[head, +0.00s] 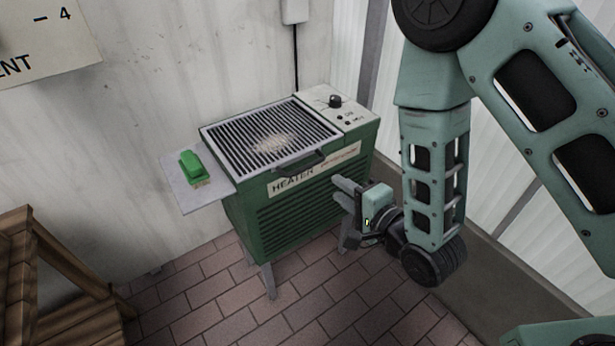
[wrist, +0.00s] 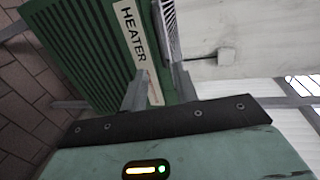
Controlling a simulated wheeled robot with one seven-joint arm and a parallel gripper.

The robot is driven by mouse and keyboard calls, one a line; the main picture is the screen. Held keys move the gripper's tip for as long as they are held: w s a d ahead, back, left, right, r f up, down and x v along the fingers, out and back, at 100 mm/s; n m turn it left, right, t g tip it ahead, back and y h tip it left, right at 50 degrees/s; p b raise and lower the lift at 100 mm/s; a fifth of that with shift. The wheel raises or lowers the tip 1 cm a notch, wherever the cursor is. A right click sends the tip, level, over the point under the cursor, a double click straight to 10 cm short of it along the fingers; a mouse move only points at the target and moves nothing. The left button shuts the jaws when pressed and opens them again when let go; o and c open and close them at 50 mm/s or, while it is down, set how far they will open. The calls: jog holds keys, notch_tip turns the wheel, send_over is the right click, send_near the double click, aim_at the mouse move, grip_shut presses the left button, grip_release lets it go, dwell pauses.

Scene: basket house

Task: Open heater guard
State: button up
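The green heater (head: 290,209) stands against the white wall on legs. Its guard (head: 229,152), a silver-framed grille of dark bars, lies flat over the top. A dark handle (head: 300,162) sits at the guard's front edge. A pale patch shows in the grille's middle. My gripper (head: 338,191) is open and empty, low in front of the heater's right side, below and right of the handle. In the wrist view the heater front (wrist: 85,45) appears turned sideways, with my gripper's fingers (wrist: 158,82) apart before the label. A sliver of guard (wrist: 173,35) shows there; the handle is not clear.
A green brush (head: 193,166) lies on the side shelf (head: 190,196) left of the heater. A dial (head: 335,101) is on the panel right of the guard. A wooden stand (head: 60,275) is at lower left. Brick floor in front is clear.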

aim_at(309, 167)
jog(key=b+x, duration=0.1)
jog(key=b, duration=0.3)
jog(key=b+x, duration=0.1)
jog(key=b, duration=0.3)
jog(key=b+x, duration=0.2)
jog(key=b, duration=0.2)
jog(key=shift+f, duration=0.3)
jog(key=b, duration=0.2)
jog(key=shift+w+a+b, duration=0.1)
jog(key=shift+w+b, duration=0.05)
jog(key=shift+b, duration=0.15)
jog(key=x, duration=0.8)
jog(key=shift+w+a+r+b, duration=0.15)
jog(key=shift+w+a+b, duration=0.05)
jog(key=shift+w+b, duration=0.1)
jog(key=shift+c, duration=0.2)
grip_shut()
